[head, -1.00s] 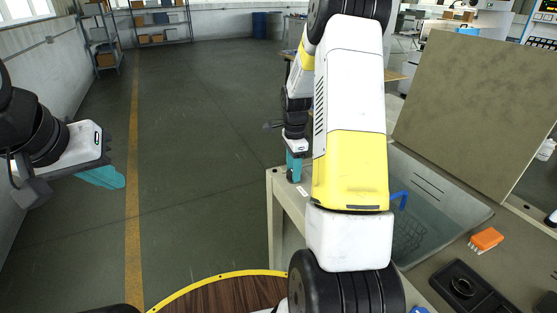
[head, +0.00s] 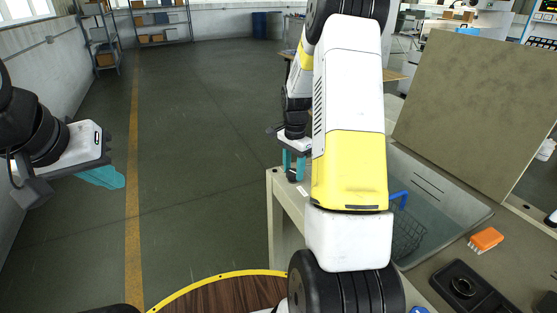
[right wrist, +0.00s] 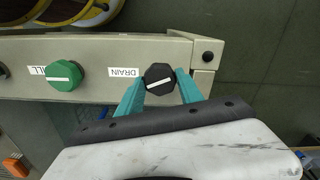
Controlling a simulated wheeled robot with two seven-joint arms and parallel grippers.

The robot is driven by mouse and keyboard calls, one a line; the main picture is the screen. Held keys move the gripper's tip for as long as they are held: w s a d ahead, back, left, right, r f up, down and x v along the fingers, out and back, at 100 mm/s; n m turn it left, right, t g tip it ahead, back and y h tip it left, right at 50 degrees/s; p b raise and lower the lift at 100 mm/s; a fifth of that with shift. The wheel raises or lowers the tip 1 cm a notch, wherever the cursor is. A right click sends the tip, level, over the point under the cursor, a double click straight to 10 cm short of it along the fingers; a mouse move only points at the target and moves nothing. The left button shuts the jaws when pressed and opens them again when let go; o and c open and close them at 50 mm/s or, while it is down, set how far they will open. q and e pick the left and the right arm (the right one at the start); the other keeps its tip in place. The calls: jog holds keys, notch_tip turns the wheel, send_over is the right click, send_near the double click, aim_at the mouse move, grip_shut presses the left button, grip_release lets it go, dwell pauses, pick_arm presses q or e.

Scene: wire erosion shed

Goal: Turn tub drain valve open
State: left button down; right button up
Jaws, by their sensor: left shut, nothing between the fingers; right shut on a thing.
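The drain valve is a black knob (right wrist: 159,78) with a white pointer line, beside an upside-down DRAIN label (right wrist: 124,73) on the pale tub frame (right wrist: 108,46) in the right wrist view. The line lies roughly crosswise, slightly tilted. My right gripper (right wrist: 160,86) has its teal fingers on either side of the knob, shut on it. In the head view, my right gripper (head: 293,164) is at the far left corner of the tub bench, partly behind my own arm; the knob is hidden there. My left gripper (head: 122,181) is shut and empty over the floor at left.
A green knob (right wrist: 64,77) sits along the same panel, beside a partly cut-off label. The tub (head: 448,190) holds a wire basket (head: 408,238) with a blue handle. An orange brush (head: 486,239) lies at right. The floor at left is clear.

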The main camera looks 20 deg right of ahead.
aim_at(293, 172)
jog(key=n, duration=0.6)
jog(key=shift+n, duration=0.3)
jog(key=n, duration=0.6)
jog(key=shift+w, duration=0.1)
jog(key=shift+n, duration=0.4)
jog(key=o, duration=1.4)
notch_tip(293, 172, up, 8)
jog(key=shift+f, duration=0.1)
